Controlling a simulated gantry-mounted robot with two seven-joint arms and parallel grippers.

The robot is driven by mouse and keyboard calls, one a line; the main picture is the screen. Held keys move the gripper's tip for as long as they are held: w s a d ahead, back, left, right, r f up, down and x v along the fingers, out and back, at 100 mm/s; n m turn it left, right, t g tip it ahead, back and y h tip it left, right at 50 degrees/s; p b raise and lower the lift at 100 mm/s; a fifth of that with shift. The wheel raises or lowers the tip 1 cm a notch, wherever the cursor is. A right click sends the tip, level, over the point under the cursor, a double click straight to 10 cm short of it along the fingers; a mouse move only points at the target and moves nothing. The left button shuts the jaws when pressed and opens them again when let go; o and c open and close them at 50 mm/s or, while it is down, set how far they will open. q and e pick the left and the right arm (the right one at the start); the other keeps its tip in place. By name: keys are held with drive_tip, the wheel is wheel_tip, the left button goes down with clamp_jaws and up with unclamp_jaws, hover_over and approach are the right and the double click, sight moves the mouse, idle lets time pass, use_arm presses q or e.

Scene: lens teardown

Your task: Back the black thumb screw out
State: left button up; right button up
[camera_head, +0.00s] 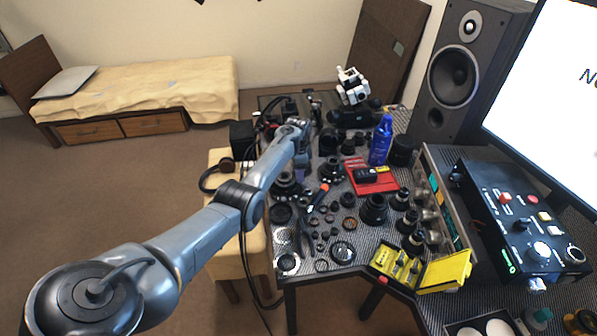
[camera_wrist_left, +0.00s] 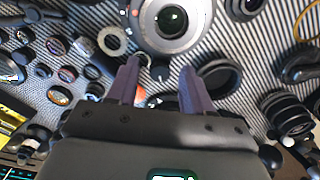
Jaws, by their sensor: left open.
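My left gripper (camera_head: 304,172) reaches over the crowded table in the head view. In the left wrist view its two purple-grey fingers (camera_wrist_left: 161,76) are apart, with nothing clamped between them. A small dark round knob (camera_wrist_left: 160,71), which may be the black thumb screw, shows in the gap between the fingertips. It lies close to the rim of a large lens (camera_wrist_left: 170,18) with a silver-grey ring. I cannot tell whether either finger touches the knob. In the head view the arm and gripper hide this spot. My right gripper is not in view.
Loose lens rings and small parts crowd the table (camera_head: 292,268). A red tray (camera_head: 386,187), a blue bottle (camera_head: 381,142) and a yellow case (camera_head: 447,273) stand to the right. A black lens (camera_wrist_left: 287,112) lies right of the fingers in the wrist view.

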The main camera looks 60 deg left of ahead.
use_arm(q)
drive_tip(key=shift+c, duration=0.4)
clamp_jaws()
drive_tip(key=shift+r+n+p, duration=0.15)
drive_tip(key=shift+n+p, duration=0.7)
drive_tip(key=shift+n, duration=0.35)
drive_tip(key=shift+n+p, duration=0.5)
drive_tip(key=shift+n, duration=1.3)
drive_tip(key=shift+o, duration=0.4)
unclamp_jaws()
